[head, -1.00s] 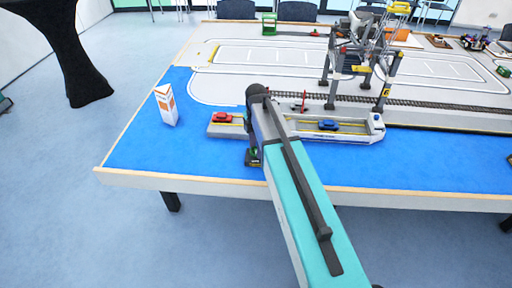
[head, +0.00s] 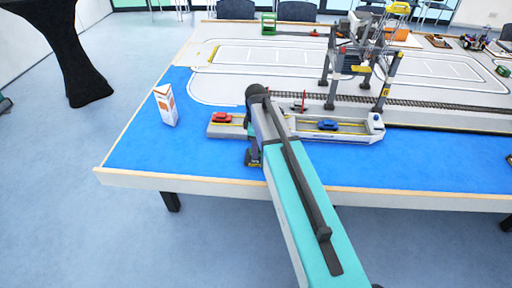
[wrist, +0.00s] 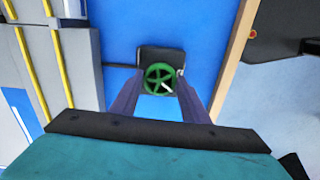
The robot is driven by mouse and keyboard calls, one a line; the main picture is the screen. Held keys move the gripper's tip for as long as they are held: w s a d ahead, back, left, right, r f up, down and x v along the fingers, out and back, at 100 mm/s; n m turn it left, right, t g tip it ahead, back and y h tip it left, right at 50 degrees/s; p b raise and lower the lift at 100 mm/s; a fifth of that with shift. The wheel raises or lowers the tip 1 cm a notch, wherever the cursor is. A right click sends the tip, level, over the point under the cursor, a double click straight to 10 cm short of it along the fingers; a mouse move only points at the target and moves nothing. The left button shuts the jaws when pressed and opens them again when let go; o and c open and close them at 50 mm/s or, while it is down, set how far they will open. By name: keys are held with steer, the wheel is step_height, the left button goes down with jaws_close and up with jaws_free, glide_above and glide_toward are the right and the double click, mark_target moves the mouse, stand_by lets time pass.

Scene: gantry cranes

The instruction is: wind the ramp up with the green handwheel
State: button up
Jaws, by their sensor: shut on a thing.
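The green handwheel (wrist: 154,71) shows in the wrist view, spoked, with a pale handle or pin across it, on a dark base (wrist: 174,56) standing on the blue surface. My gripper (wrist: 161,84) reaches down over it with one finger on each side and is shut on the wheel. In the head view my gripper (head: 254,157) is low at the near side of the ferry, and my arm hides most of the wheel. The white and grey ferry (head: 350,136) carries a blue car (head: 328,125). I cannot clearly make out the ramp.
A red car (head: 222,117) stands at the left end of the ferry line. A white and orange carton (head: 166,105) stands to the left on the blue area. A grey gantry crane (head: 362,65) stands behind the ferry. The table's front edge (head: 400,202) is close to my gripper.

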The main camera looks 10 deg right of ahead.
steer(key=m, duration=0.9)
steer(key=shift+m, duration=0.3)
steer(key=m, duration=0.8)
steer(key=shift+m, duration=0.4)
steer(key=m, duration=1.3)
steer(key=shift+m, duration=0.4)
steer(key=m, duration=0.4)
steer(key=shift+m, duration=0.3)
